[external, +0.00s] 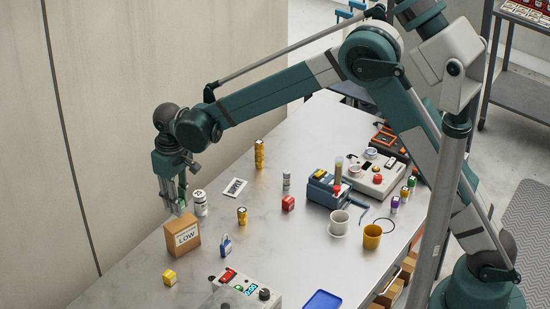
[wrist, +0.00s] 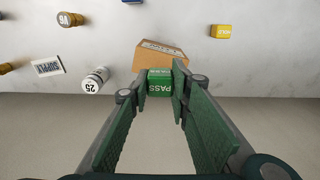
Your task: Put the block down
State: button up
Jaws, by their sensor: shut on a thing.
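My gripper (wrist: 159,88) is shut on a green block (wrist: 159,86) marked "PASS", which sits between the fingertips in the wrist view. In the external view my gripper (external: 175,208) hangs at the far left edge of the table, just behind the brown box labelled "LOW" (external: 182,236). The block is mostly hidden by the fingers there. The brown box (wrist: 150,55) lies just beyond the block in the wrist view. I cannot tell whether the block touches the box or the table.
A white cylinder marked "25" (external: 200,203) stands close to the right of my gripper. A yellow block (external: 169,278), a blue padlock (external: 225,245) and a yellow cylinder (external: 242,216) are nearby. The table (external: 215,220) has bare room between them. A wall runs along its left side.

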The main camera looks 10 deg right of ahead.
aim_at(181, 222)
jog(key=shift+f, duration=0.35)
jog(key=shift+f, duration=1.85)
jog(key=shift+f, duration=0.15)
jog(key=o, duration=0.9)
jog(key=shift+r, duration=0.2)
notch_tip(181, 222, up, 12)
jog(key=shift+f, duration=0.1)
